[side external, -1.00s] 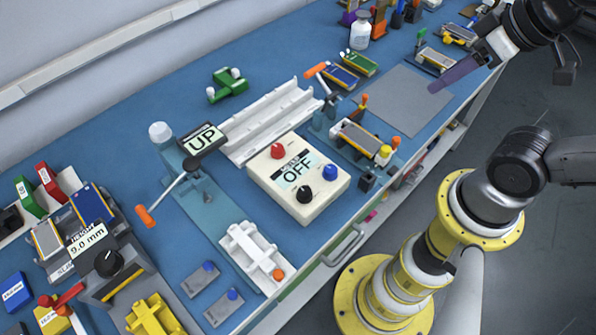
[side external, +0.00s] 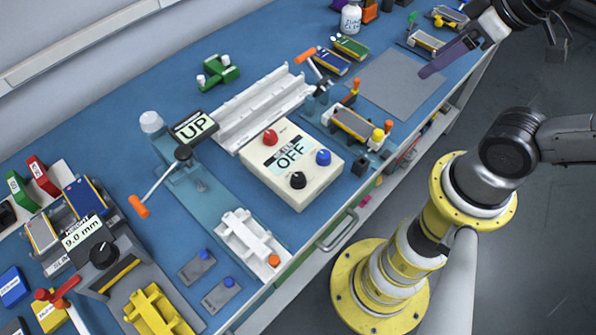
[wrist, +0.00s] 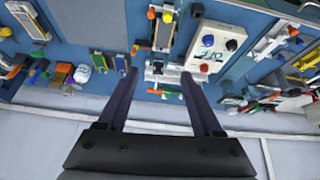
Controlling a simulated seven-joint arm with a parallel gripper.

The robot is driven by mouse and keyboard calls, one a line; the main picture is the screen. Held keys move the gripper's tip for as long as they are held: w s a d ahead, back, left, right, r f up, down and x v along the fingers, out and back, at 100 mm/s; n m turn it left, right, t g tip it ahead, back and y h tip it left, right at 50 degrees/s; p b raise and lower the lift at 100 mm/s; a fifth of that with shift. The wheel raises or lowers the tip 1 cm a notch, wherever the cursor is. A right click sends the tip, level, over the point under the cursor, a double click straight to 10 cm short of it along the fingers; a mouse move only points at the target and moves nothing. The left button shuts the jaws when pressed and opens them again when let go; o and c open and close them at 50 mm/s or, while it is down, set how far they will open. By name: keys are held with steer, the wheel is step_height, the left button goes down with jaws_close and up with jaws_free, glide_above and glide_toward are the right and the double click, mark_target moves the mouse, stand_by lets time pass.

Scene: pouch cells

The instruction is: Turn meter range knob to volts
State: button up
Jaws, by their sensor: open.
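The meter (side external: 318,184) is a pale box on the blue bench with a display (side external: 289,154) reading OFF. It has a red knob (side external: 270,137), a blue knob (side external: 323,157) and a black knob (side external: 298,180) with a light mark. Which one sets the range I cannot tell. My gripper (side external: 428,72) is open and empty, with long dark purple fingers, above the grey mat's right side, well to the right of the meter. In the wrist view my gripper's fingertips (wrist: 158,73) are spread apart, and a pale box with knobs, likely the meter (wrist: 220,60), lies beyond the right finger.
A press with an UP sign (side external: 193,126) and an orange-ended lever (side external: 138,206) stands left of the meter. A white rail (side external: 262,105) lies behind it. A clamp fixture holding a cell (side external: 352,124) stands close at its right. The grey mat (side external: 393,85) is bare.

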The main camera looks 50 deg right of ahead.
steer(key=w+r+n, duration=0.2)
steer(key=n+g, duration=0.6)
steer(key=n, duration=0.7)
glide_above(298, 178)
step_height(298, 178, down, 10)
step_height(298, 178, down, 13)
steer(key=shift+f, duration=0.15)
jaws_close()
